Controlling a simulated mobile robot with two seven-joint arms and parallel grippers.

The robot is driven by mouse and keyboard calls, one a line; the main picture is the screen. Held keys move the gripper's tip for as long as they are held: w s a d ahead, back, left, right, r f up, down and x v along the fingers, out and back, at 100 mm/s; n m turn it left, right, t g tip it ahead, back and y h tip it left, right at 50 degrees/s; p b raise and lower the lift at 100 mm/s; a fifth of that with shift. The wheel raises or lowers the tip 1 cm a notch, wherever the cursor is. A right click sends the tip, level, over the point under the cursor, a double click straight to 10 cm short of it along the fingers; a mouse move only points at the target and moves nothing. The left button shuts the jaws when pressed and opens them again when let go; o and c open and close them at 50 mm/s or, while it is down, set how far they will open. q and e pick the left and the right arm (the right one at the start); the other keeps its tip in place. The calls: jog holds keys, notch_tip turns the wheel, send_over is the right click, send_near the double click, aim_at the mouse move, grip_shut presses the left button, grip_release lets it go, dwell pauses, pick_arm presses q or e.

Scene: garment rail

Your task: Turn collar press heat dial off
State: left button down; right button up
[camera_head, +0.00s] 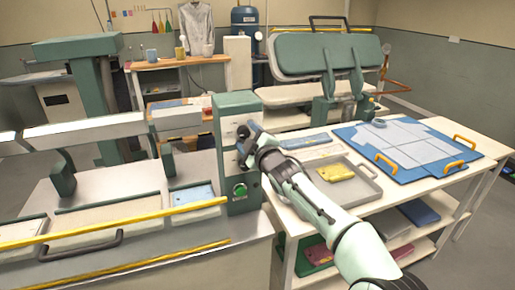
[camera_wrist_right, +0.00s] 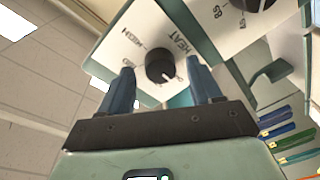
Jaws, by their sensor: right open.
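The collar press (camera_head: 130,130) stands at the left in the head view, with a green and white control box (camera_head: 228,112) at its right end. In the right wrist view, the black heat dial (camera_wrist_right: 159,66) sits on a white plate marked HEAT. The small setting marks and the exact dial position are hard to read. My right gripper (camera_head: 246,140) is at the front of the control box and hides the dial in the head view. In the wrist view, my right gripper (camera_wrist_right: 160,80) is open, its fingers to either side of the dial; contact cannot be told. My left gripper is not in view.
A second black dial (camera_wrist_right: 252,4) is at the wrist view's top edge. A green button (camera_head: 240,190) is low on the box. A yellow rail (camera_head: 120,229) runs along the press front. A table at right bears a grey tray (camera_head: 372,190) and blue board (camera_head: 470,150).

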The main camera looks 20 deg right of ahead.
pick_arm(q)
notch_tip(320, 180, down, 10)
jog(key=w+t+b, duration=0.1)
jog(key=b, duration=1)
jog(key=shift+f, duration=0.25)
pick_arm(e)
jog(key=s+d, duration=0.2)
jog(key=s, duration=1)
jog(key=shift+s, duration=0.35)
jog(key=shift+a, duration=0.1)
